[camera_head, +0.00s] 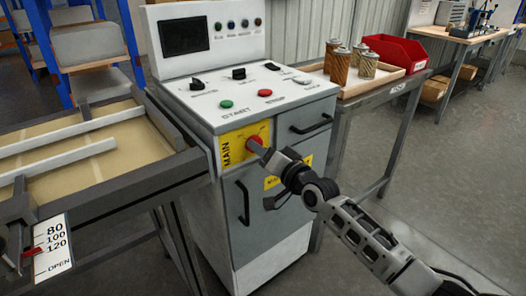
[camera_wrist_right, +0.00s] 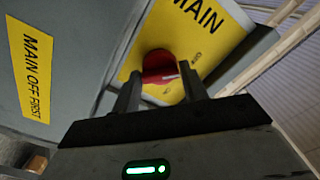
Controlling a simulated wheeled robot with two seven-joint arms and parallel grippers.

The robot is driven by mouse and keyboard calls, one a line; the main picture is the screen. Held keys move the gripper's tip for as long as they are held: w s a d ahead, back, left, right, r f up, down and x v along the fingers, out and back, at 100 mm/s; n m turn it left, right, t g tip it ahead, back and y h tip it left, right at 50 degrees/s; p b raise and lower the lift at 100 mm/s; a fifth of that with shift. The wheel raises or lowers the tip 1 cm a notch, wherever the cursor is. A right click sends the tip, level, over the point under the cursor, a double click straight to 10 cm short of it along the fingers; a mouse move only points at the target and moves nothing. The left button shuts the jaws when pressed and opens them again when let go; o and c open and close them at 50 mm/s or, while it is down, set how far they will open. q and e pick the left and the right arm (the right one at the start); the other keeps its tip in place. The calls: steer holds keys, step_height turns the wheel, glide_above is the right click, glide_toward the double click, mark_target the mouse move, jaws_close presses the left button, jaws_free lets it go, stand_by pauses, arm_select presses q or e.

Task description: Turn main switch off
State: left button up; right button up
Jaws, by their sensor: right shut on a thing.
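The main switch (camera_head: 255,141) is a red rotary knob on a yellow plate marked MAIN (camera_head: 233,149), on the front of the grey and white control cabinet. My right gripper (camera_head: 259,147) is shut on the knob; in the wrist view the gripper (camera_wrist_right: 158,78) has one finger on each side. The fingers hide part of the knob and its position labels, so its exact setting is hard to read. My left gripper is out of view.
The cabinet top has a green START button (camera_head: 226,104), a red STOP button (camera_head: 265,93) and black selector knobs. Cabinet handles (camera_head: 243,202) stick out nearby. A side table holds brown filter cartridges (camera_head: 340,67) and a red bin (camera_head: 396,52). The floor at right is clear.

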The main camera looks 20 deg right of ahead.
steer(key=o, duration=1)
steer(key=shift+s, duration=0.1)
arm_select(q)
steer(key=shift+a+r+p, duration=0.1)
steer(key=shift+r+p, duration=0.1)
steer(key=shift+p, duration=0.45)
arm_select(e)
steer(key=shift+v, duration=7.9)
arm_select(q)
steer(key=p, duration=0.2)
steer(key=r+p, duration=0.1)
steer(key=p, duration=0.1)
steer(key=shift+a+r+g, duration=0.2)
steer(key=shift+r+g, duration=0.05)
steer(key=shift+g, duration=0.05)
arm_select(e)
steer(key=s+a+f+n+g+h, duration=0.1)
steer(key=s+a+f+n+g, duration=0.1)
steer(key=s+a+f, duration=0.1)
steer(key=s+a+f+n+g+h, duration=0.1)
steer(key=s+a+f+n+g, duration=0.1)
steer(key=s, duration=0.6)
steer(key=s+a+f+n+g, duration=0.2)
steer(key=s+a+f+n, duration=0.1)
steer(key=s+a+f, duration=0.2)
steer(key=shift+s+f+h, duration=0.4)
steer(key=shift+s+f, duration=0.25)
steer(key=shift+f, duration=0.25)
